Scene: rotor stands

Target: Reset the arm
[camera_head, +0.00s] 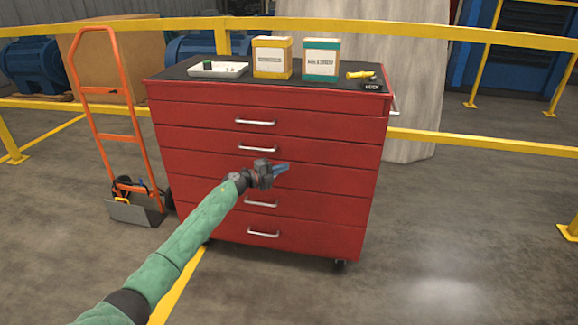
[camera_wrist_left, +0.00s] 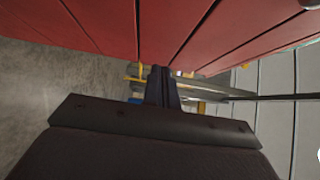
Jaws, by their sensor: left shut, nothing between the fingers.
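My left arm, in a green sleeve, reaches in from the lower left in the head view. Its left gripper (camera_head: 281,169) is in front of the red tool cabinet (camera_head: 330,190), beside its middle drawers. The fingers are shut and empty. In the left wrist view the closed fingers (camera_wrist_left: 162,85) show at the centre, with the red drawer fronts (camera_wrist_left: 100,22) along the top. I cannot tell the exact gap between the fingertips and the cabinet. My right gripper is not in view.
On the cabinet's dark top stand a white tray (camera_head: 203,71), a yellow box (camera_head: 272,57), a teal box (camera_head: 320,60) and a yellow-handled tool (camera_head: 360,75). An orange hand truck (camera_head: 106,90) stands at the left. Yellow railings (camera_head: 500,145) run behind. Floor at the right front is clear.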

